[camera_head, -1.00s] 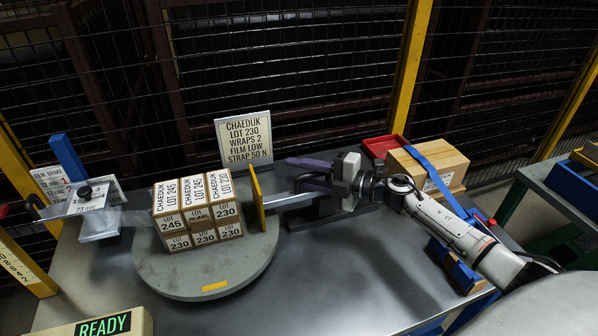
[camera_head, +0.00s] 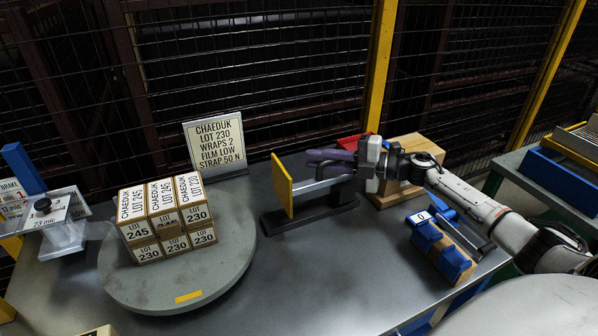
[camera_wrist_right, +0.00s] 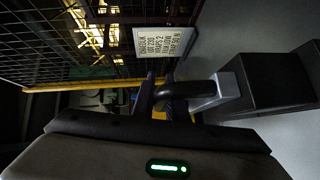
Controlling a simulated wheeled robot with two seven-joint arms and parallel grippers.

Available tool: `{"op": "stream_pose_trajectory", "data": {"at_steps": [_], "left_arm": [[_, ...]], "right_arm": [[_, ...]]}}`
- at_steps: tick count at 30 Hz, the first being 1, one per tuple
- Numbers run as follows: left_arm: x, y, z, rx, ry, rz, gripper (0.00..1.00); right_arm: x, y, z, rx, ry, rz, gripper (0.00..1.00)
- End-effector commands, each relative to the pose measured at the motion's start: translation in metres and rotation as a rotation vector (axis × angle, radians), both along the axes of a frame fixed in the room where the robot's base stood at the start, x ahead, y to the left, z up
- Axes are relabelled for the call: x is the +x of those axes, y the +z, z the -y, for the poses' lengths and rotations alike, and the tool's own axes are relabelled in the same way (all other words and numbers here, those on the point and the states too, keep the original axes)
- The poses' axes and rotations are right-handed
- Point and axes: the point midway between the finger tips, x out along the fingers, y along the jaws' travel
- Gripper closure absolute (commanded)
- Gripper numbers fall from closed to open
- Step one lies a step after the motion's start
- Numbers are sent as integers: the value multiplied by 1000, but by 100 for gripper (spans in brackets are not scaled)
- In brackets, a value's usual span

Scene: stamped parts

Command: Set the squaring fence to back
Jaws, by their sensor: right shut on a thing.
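The squaring fence has a yellow upright plate (camera_head: 283,187) on a grey bar above a dark base (camera_head: 310,216). The plate stands clear of the stacked cartons (camera_head: 166,220), with a gap between it and the round turntable (camera_head: 130,284). My right gripper (camera_head: 328,158) is shut on the fence handle behind the plate, its purple fingers partly covering it. In the right wrist view the fingers (camera_wrist_right: 157,92) close at the black handle (camera_wrist_right: 188,90), next to the grey bar and dark base. My left gripper is not in view.
A lot sign (camera_head: 217,142) stands behind the turntable. A cardboard box (camera_head: 418,148), a red bin (camera_head: 352,142) and a rack with blue blocks (camera_head: 443,252) lie right. A film brake unit (camera_head: 62,238) is at left. Wire mesh closes the back.

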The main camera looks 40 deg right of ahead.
Motion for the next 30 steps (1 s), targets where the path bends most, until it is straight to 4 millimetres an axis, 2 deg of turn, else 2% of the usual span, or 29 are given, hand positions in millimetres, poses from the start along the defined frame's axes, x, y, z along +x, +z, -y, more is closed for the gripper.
{"op": "stream_pose_trajectory", "data": {"at_steps": [10,11,13,14,23,26,30], "left_arm": [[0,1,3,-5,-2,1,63],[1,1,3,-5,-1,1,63],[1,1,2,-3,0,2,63],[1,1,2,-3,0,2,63],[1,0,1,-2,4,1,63],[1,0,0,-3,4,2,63],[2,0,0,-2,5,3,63]], "right_arm": [[-2,0,9,-3,-10,-2,100],[-2,0,9,-4,-10,-3,83],[-1,0,8,-3,-9,-3,71],[-1,0,7,-3,-8,-3,69],[-2,0,5,-1,-4,-2,69],[-7,0,9,-2,-3,-4,69],[-24,1,19,-3,-4,-6,69]]}}
